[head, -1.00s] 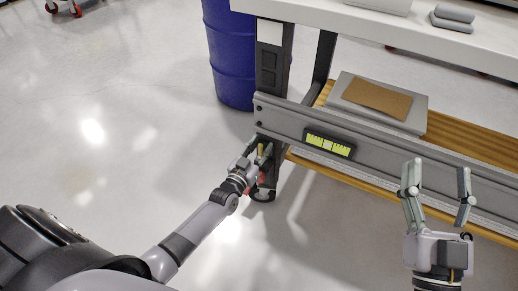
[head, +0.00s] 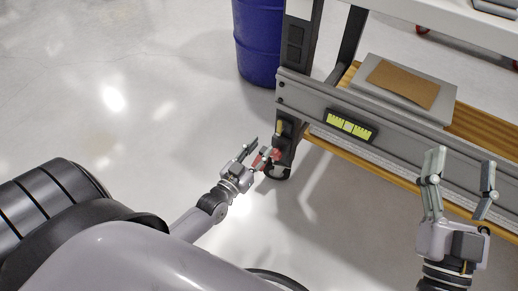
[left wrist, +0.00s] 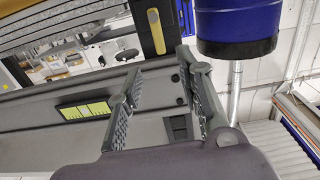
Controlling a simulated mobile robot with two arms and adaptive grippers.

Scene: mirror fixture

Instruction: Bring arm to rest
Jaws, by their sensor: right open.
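My left gripper (head: 260,152) is low in front of the workbench leg (head: 291,140), near its red caster. Its fingers stand apart with nothing between them; they also show apart in the left wrist view (left wrist: 165,75). My right gripper (head: 460,175) is at the right of the head view, fingers pointing up, open and empty, in front of the bench's grey rail (head: 400,137).
A blue barrel (head: 258,45) stands behind the bench leg. A yellow-green label panel (head: 349,126) sits on the rail. A grey box with a brown board (head: 404,83) lies on the wooden lower shelf (head: 474,120). The floor at the left is clear.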

